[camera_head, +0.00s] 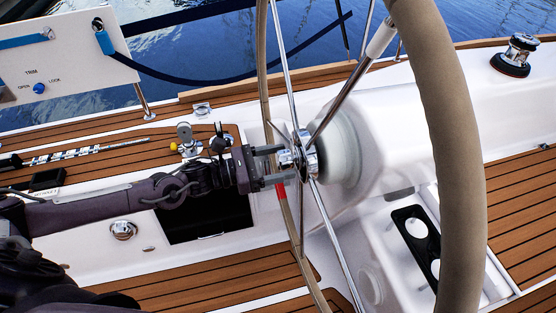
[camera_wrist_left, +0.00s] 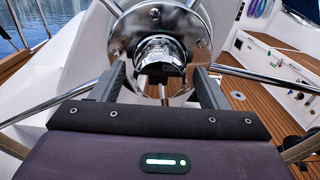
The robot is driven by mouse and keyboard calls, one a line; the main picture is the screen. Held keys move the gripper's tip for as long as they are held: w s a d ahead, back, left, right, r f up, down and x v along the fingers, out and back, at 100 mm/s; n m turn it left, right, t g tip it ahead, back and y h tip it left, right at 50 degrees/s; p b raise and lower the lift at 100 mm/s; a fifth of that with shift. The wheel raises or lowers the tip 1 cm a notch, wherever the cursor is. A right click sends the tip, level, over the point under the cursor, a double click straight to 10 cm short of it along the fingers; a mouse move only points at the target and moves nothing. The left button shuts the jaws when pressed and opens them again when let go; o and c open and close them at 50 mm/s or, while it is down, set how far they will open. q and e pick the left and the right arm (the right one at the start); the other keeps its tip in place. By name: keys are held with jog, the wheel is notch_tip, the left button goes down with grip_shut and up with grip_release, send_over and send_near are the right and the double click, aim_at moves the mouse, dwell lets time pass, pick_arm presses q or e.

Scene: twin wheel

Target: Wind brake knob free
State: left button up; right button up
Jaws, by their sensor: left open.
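The chrome brake knob (camera_wrist_left: 160,52) sits at the centre of the steering wheel's round chrome hub (camera_wrist_left: 190,22) in the left wrist view. In the head view the hub (camera_head: 309,158) is seen from the side, where the spokes meet. My left gripper (camera_head: 283,165) comes in from the left and points at the hub. Its jaws are open, one finger above and one below the knob in the head view. In the left wrist view the fingers stand on either side of the knob, with gaps visible. My right gripper is in neither view.
The near wheel rim (camera_head: 455,150) crosses the right of the head view, and long chrome spokes (camera_head: 340,95) run out from the hub. The white pedestal (camera_head: 390,135) stands behind it. A TRIM panel (camera_head: 65,60) is at upper left. Teak deck (camera_head: 185,277) lies below my arm.

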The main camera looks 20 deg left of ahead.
pick_arm(q)
jog(key=shift+c, duration=0.5)
jog(key=c, duration=0.9)
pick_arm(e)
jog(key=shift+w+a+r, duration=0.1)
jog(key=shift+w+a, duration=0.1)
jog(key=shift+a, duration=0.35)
